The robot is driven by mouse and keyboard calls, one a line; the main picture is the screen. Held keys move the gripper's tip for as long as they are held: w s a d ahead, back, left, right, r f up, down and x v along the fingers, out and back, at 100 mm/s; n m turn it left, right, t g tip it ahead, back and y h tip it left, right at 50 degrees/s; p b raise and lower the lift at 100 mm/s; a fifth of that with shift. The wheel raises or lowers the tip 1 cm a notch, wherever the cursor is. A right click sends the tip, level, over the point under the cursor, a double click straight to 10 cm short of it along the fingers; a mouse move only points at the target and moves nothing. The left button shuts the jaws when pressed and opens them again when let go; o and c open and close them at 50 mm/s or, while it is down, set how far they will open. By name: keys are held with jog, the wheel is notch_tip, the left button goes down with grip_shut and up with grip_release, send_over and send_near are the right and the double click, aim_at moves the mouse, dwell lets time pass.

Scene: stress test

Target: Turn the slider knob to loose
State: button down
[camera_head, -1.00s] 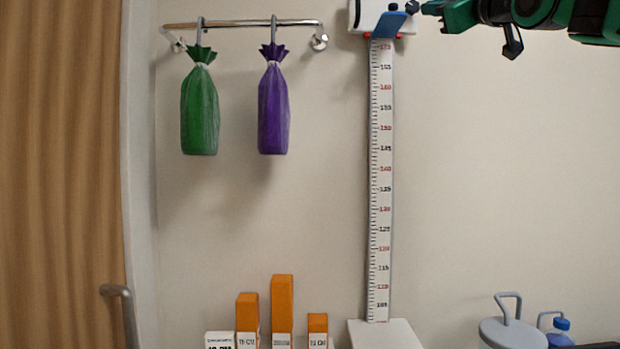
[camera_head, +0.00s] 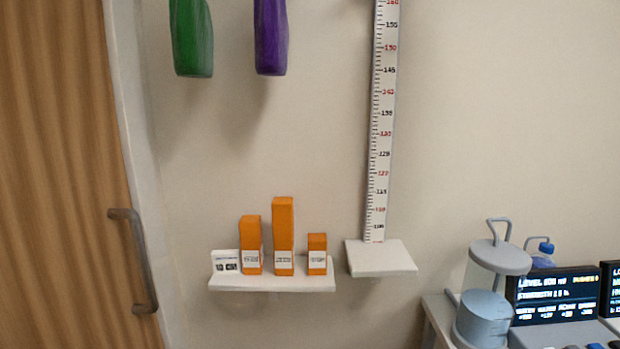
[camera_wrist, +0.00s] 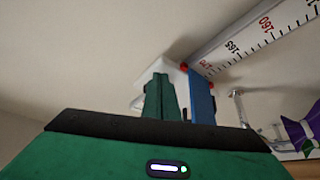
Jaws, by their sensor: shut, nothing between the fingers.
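The slider, a white block (camera_wrist: 176,73) with a blue panel (camera_wrist: 202,95), sits at the end of the white measuring strip (camera_wrist: 262,40) in the wrist view. My gripper (camera_wrist: 162,82) has its green fingers together with nothing between them, in front of the slider and just left of the blue panel. I cannot tell whether they touch it. The slider's knob is not clear; the fingers may hide it. In the head view the strip (camera_head: 381,130) runs up out of frame, so the slider and my gripper are not seen there.
A white base plate (camera_head: 380,260) ends the strip below. Orange blocks stand on a small shelf (camera_head: 272,284). Green (camera_head: 192,40) and purple (camera_head: 270,38) bags hang at upper left. A jar (camera_head: 497,260) and display (camera_head: 556,296) stand at lower right. A door handle (camera_head: 135,255) is left.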

jog(key=shift+a+r, duration=0.1)
jog(key=shift+r, duration=0.25)
dwell(0.5)
jog(key=shift+d+r, duration=0.4)
jog(key=shift+d, duration=0.3)
dwell(0.4)
jog(key=s, duration=0.6)
jog(key=shift+d+f, duration=0.25)
jog(key=shift+f, duration=0.1)
dwell(0.4)
jog(key=shift+a, duration=0.15)
jog(key=shift+s+a+f, duration=0.2)
jog(key=shift+s+a, duration=0.25)
jog(key=shift+a, duration=0.15)
